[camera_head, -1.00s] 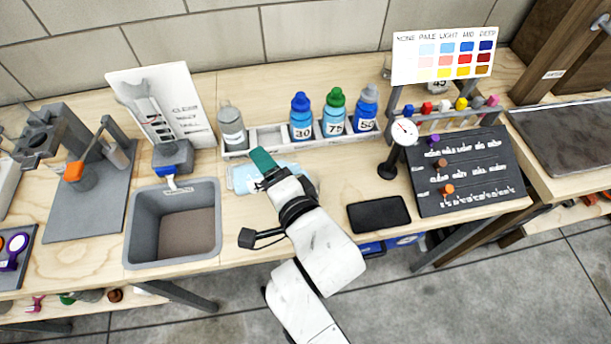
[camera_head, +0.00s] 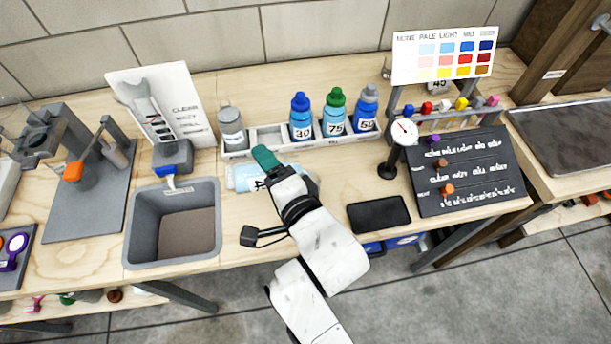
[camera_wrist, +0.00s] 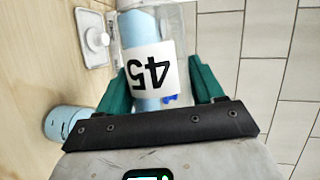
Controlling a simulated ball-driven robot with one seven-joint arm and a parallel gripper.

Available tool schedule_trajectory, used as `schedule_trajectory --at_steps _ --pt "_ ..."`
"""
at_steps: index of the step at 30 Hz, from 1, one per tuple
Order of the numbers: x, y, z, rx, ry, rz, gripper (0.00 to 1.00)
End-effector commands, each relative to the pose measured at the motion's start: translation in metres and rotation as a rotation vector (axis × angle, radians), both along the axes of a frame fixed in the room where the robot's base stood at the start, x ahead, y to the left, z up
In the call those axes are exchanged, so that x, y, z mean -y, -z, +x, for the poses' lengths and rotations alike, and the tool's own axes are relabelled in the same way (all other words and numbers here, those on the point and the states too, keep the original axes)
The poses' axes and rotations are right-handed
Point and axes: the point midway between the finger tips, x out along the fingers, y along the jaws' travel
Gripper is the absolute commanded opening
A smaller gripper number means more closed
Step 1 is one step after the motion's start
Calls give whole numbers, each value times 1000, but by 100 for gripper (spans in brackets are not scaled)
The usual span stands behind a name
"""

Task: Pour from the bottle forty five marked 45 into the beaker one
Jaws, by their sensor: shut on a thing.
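My gripper (camera_wrist: 163,88) has green fingers and is shut on the clear bottle marked 45 (camera_wrist: 153,35). The bottle lies about level, with light blue liquid along its lower side. Its label reads upside down in the wrist view. A light blue cylinder with dark marks, seemingly the beaker (camera_wrist: 65,122), stands on the table below, mostly hidden in the head view. I cannot see whether liquid flows.
A pale rack (camera_head: 268,138) behind holds a grey-capped bottle (camera_head: 231,127) and bottles marked 30 (camera_head: 301,120), 75 (camera_head: 334,115) and 50 (camera_head: 366,110). A sink (camera_head: 172,222) is left. A dial gauge (camera_head: 404,132) and black pad (camera_head: 379,214) are right.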

Motion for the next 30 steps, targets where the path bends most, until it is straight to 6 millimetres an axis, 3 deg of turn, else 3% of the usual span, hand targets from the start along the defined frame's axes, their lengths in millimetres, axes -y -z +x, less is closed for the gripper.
schedule_trajectory --at_steps 30 --pt "1 -5 0 -18 0 70 18"
